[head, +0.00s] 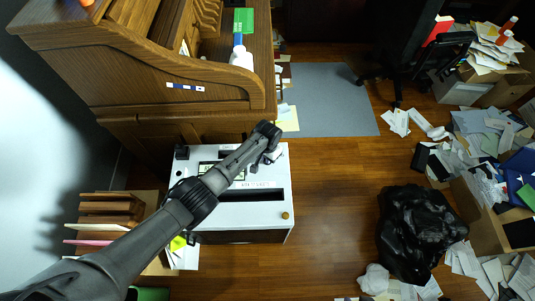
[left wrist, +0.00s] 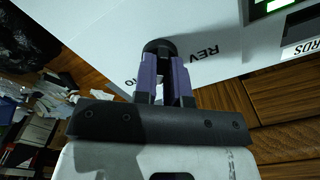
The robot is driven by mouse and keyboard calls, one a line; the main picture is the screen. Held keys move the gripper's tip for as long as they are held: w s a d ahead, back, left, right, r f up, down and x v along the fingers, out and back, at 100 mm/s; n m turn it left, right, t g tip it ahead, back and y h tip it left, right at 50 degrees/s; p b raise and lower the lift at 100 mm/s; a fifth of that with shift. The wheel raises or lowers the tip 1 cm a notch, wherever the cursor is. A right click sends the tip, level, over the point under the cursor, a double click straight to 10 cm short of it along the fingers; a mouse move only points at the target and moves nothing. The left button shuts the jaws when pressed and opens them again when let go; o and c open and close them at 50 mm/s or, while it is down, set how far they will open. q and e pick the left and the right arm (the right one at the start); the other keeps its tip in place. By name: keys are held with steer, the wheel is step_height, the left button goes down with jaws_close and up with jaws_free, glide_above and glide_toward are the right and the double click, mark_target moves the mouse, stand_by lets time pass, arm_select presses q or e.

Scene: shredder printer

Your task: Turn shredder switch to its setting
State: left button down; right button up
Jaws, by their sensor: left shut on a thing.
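The shredder (head: 272,177) is a white box with a dark slot, standing in front of the wooden desk. My left arm reaches across it from the lower left, with the left gripper (head: 272,154) at its far right part. In the left wrist view the purple fingers of my left gripper (left wrist: 164,66) are shut on the dark round shredder switch (left wrist: 157,45). My right gripper is not in view.
The wooden roll-top desk (head: 150,75) stands behind the shredder. A black bag (head: 410,235) and scattered papers lie on the floor at the right. A wooden tray stack (head: 105,208) stands left of the shredder. The wooden floor right of the shredder is clear.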

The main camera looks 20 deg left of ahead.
arm_select(q)
steer(key=m, duration=0.3)
steer(key=shift+p, duration=0.35)
steer(key=shift+m, duration=0.5)
steer(key=c, duration=1.2)
jaws_free()
steer(key=shift+r, duration=0.1)
